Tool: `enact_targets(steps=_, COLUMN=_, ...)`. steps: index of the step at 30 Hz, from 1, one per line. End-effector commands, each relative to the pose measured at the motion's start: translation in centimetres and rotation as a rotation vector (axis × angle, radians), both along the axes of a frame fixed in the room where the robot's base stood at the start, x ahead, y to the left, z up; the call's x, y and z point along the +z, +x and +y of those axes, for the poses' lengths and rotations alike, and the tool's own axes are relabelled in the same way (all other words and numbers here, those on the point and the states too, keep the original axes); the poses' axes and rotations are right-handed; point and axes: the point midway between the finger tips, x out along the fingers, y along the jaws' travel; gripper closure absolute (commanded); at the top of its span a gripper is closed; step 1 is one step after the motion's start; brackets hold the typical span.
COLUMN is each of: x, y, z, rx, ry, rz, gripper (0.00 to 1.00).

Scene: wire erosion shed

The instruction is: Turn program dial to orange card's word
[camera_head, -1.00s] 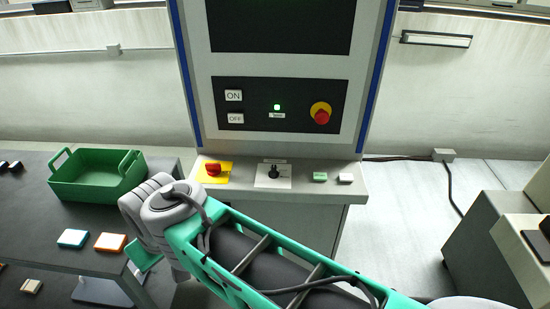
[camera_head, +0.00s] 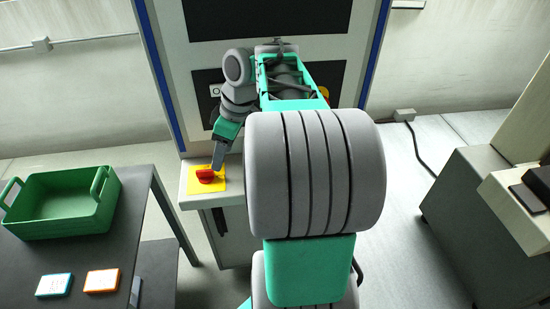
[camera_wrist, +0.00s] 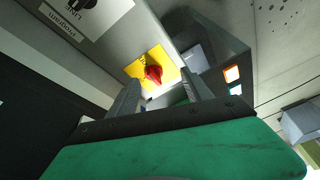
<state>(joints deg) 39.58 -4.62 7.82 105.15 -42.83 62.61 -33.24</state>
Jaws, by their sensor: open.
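The program dial (camera_wrist: 88,3) shows partly at the top left of the wrist view. It is black, on a white label (camera_wrist: 66,14) with upside-down words "program" and "LINE". My arm hides it in the head view. My gripper (camera_head: 217,165) is open and points down over the red switch (camera_head: 206,176) on its yellow plate; the switch shows between and beyond the fingers in the wrist view (camera_wrist: 153,75). The gripper is apart from the dial. The orange card (camera_head: 102,281) lies on the dark table; its word is too small to read.
A blue card (camera_head: 54,286) lies left of the orange one. A green crate (camera_head: 62,222) stands behind them on the table (camera_head: 138,205). The machine cabinet (camera_head: 168,95) rises behind the control ledge. A grey cabinet (camera_head: 465,220) stands at the right.

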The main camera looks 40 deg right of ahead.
Motion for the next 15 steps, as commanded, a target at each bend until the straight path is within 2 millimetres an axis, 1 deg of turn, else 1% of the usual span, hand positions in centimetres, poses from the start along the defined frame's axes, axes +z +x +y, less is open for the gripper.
enact_targets(steps=1, x=-0.6, y=-0.6, z=-4.5, rx=0.059, ry=0.015, rz=-0.004, gripper=0.42)
enact_targets(steps=2, x=-0.8, y=-1.1, z=-6.7, rx=0.112, ry=0.019, rz=-0.017, gripper=0.42)
enact_targets(steps=3, x=-1.1, y=-2.1, z=-9.3, rx=0.177, ry=0.021, rz=-0.032, gripper=0.42)
enact_targets(steps=6, x=-1.9, y=-4.5, z=-13.8, rx=0.299, ry=0.021, rz=-0.068, gripper=0.42)
enact_targets(steps=7, x=-2.1, y=-5.0, z=-14.6, rx=0.325, ry=0.021, rz=-0.075, gripper=0.42)
enact_targets(steps=9, x=-2.5, y=-5.8, z=-15.6, rx=0.363, ry=0.02, rz=-0.087, gripper=0.42)
enact_targets(steps=11, x=-3.1, y=-5.9, z=-15.6, rx=0.378, ry=0.019, rz=-0.09, gripper=0.42)
enact_targets(steps=14, x=-4.7, y=-5.5, z=-15.0, rx=0.381, ry=0.018, rz=-0.091, gripper=0.42)
enact_targets(steps=15, x=-5.5, y=-5.3, z=-14.7, rx=0.381, ry=0.019, rz=-0.091, gripper=0.42)
